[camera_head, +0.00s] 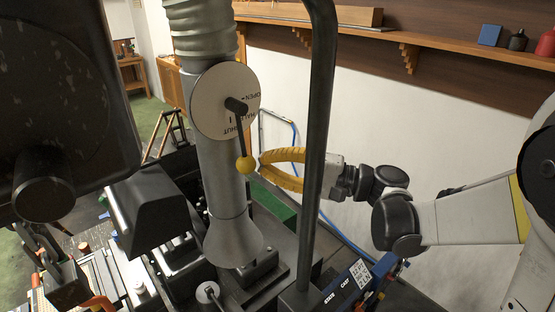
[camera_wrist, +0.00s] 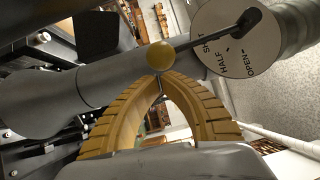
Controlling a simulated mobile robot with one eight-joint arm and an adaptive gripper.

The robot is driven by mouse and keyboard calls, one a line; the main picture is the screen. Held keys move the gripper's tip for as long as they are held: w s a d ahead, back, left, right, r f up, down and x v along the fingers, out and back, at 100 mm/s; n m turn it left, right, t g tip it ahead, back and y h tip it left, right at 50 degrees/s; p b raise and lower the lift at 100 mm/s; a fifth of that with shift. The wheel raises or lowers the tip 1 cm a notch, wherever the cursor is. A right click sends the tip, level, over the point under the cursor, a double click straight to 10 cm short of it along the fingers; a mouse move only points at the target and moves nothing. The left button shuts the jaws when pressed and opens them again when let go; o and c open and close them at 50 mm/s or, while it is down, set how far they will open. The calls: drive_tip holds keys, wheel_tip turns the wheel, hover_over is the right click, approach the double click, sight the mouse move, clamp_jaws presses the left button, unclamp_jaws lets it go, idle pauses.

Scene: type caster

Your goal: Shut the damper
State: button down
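The damper is a round white dial (camera_head: 222,92) on a grey vertical pipe (camera_head: 222,185), marked OPEN, HALF and SHUT. Its dark lever (camera_head: 241,135) hangs down from the hub, crossing the dial's edge between the SHUT and HALF lettering, close to SHUT. A yellow ball knob (camera_head: 246,165) ends the lever. My gripper (camera_head: 262,164) has yellow ribbed fingers and is just right of the knob. In the wrist view, the fingertips (camera_wrist: 160,76) come together with nothing visible between them. The knob (camera_wrist: 160,57) is just beyond the tips; I cannot tell whether they touch.
A dark upright bar (camera_head: 318,150) stands in front of my fingers in the head view. Dark machinery (camera_head: 150,210) fills the lower left, and a blue labelled block (camera_head: 345,287) is at lower right. A wooden shelf (camera_head: 460,45) runs along the wall behind.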

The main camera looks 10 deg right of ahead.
idle(0.3)
drive_tip(key=b, duration=0.1)
drive_tip(key=s+a+m+b, duration=0.1)
drive_tip(key=shift+a+f+t+y+b, duration=0.25)
drive_tip(key=shift+f+t+y+b, duration=0.05)
drive_tip(key=shift+f, duration=0.1)
drive_tip(key=shift+r, duration=0.1)
drive_tip(key=shift+w, duration=0.1)
